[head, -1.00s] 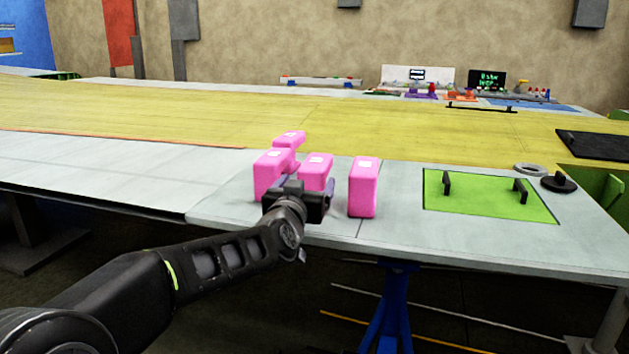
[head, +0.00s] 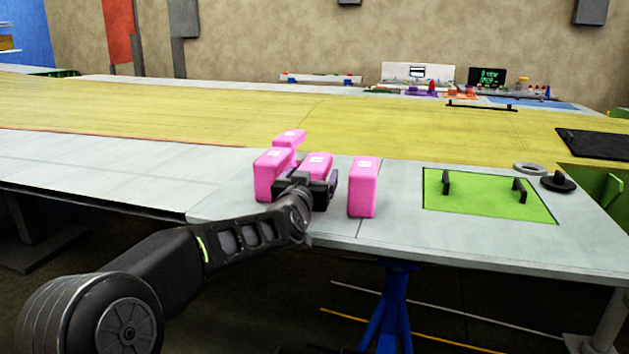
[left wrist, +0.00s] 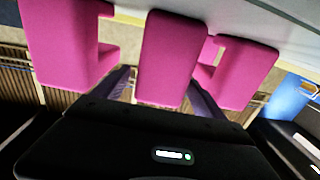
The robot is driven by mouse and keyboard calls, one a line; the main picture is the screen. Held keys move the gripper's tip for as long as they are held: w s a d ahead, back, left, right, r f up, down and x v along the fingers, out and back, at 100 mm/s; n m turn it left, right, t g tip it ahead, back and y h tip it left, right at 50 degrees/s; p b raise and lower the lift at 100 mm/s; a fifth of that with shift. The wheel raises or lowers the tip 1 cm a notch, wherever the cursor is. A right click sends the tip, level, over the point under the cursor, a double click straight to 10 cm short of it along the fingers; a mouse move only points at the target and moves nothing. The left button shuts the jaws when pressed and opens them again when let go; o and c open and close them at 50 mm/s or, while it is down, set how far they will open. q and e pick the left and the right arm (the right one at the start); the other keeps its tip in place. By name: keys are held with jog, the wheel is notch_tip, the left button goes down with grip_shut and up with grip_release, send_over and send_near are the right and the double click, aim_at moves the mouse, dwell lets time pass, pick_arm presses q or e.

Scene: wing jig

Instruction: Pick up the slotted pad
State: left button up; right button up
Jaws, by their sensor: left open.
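Several pink pads stand on the grey table end: a front left one (head: 268,180), one behind it (head: 290,136), a middle one (head: 318,162) and a right one (head: 363,188). Their light labels are too small to read, so I cannot tell by label which is the slotted pad. My left gripper (head: 306,187) is at the near side of the middle pad. In the left wrist view its open fingers (left wrist: 163,92) lie either side of a plain-faced pink pad (left wrist: 175,55). Pink pads with notches show to the left (left wrist: 65,45) and right (left wrist: 242,72). My right gripper is not in view.
A green plate (head: 485,197) with two black uprights lies to the right. A grey ring (head: 529,168) and a black knobbed disc (head: 559,183) are beyond it. A long yellow surface (head: 200,108) runs behind the pads. The table's front edge is close to them.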

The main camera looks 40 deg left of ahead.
pick_arm(q)
jog(key=shift+c, duration=0.3)
jog(key=c, duration=1.6)
notch_tip(320, 180, up, 10)
jog(key=p, duration=0.4)
jog(key=shift+p, duration=0.4)
